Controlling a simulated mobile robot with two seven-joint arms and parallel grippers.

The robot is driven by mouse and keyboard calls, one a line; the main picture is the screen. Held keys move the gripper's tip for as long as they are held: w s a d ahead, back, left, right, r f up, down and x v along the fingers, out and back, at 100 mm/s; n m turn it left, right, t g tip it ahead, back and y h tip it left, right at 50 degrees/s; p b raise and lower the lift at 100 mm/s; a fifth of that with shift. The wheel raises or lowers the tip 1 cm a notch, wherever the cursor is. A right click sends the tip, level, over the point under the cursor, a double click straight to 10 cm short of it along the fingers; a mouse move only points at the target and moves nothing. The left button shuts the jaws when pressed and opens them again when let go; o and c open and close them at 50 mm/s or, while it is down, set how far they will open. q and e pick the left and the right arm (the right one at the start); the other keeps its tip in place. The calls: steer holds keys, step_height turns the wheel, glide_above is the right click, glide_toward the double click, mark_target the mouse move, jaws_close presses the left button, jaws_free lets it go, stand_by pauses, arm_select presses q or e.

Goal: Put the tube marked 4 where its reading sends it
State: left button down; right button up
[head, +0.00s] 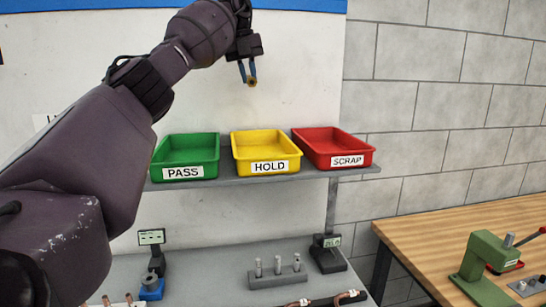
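My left gripper (247,72) is raised above the shelf, in line with the yellow bin in the picture. A green PASS bin (184,139), a yellow HOLD bin (265,139) and a red SCRAP bin (333,135) stand in a row on the shelf. They look empty from here. My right gripper is out of view.
On the lower bench, a blue-based device (152,287) has a small green display (152,237), too small to read. Another black device (328,258) has a green label. A grey block with posts (277,276) and copper pieces (345,297) are near. A green press (482,265) stands right.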

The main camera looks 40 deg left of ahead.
arm_select(q)
steer(key=shift+s+f+n, duration=0.1)
steer(key=shift+n, duration=0.2)
step_height(320, 180, down, 20)
steer(key=shift+r, duration=0.15)
stand_by(0.4)
steer(key=c, duration=1.1)
jaws_free()
steer(key=shift+c, duration=0.2)
step_height(320, 180, up, 12)
steer(key=s+a, duration=0.1)
steer(key=shift+s+a+b, duration=0.2)
steer(key=shift+s+b, duration=0.2)
steer(key=shift+s+f, duration=0.1)
steer(key=shift+f, duration=0.1)
